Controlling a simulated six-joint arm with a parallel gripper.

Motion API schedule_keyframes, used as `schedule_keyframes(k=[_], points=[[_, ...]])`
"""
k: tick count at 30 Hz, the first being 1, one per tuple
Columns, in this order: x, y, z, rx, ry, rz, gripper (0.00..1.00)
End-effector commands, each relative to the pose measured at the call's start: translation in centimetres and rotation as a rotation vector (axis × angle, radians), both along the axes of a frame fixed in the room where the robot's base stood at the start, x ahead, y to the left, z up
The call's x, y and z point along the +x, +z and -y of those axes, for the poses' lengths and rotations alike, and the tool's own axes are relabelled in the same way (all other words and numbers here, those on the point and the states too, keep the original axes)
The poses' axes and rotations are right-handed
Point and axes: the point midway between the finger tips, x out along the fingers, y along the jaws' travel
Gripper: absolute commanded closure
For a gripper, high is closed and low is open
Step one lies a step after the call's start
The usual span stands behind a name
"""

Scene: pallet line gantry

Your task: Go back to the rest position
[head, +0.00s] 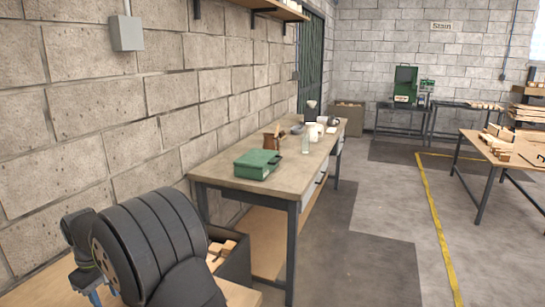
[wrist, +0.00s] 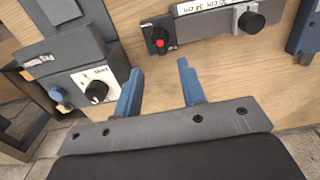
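My gripper (wrist: 160,66) is open in the wrist view, with its two blue fingers apart and nothing between them. Beyond the fingertips is a wooden surface (wrist: 225,70) with control boxes on it. A grey control box (wrist: 118,62) with a white label and a black knob is close to the left finger. A dark panel with a red knob (wrist: 158,42) is just beyond the fingertips. In the head view my dark arm fills the lower left, and only a bit of blue shows by its end; the fingers are not clear there.
A grey unit with another black knob (wrist: 251,22) is at the upper right of the wrist view. In the head view, a dark bin of wood pieces (head: 236,262) is right of my arm. A workbench (head: 215,172) carries a green case (head: 257,164). A block wall (head: 85,120) stands at left.

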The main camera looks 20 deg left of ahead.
Motion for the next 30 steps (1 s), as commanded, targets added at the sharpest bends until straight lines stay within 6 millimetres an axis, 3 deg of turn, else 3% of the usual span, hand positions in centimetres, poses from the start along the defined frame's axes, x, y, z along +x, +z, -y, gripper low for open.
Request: schedule_keyframes(k=[12, 15, 30], points=[[0.0, 8.2, 0.0, 0.001, 0.0, 0.0, 0.63], [0.0, 5.4, 0.1, -0.005, 0.0, -0.002, 0.63], [0.0, -4.7, 0.1, -0.004, 0.0, -0.001, 0.63]])
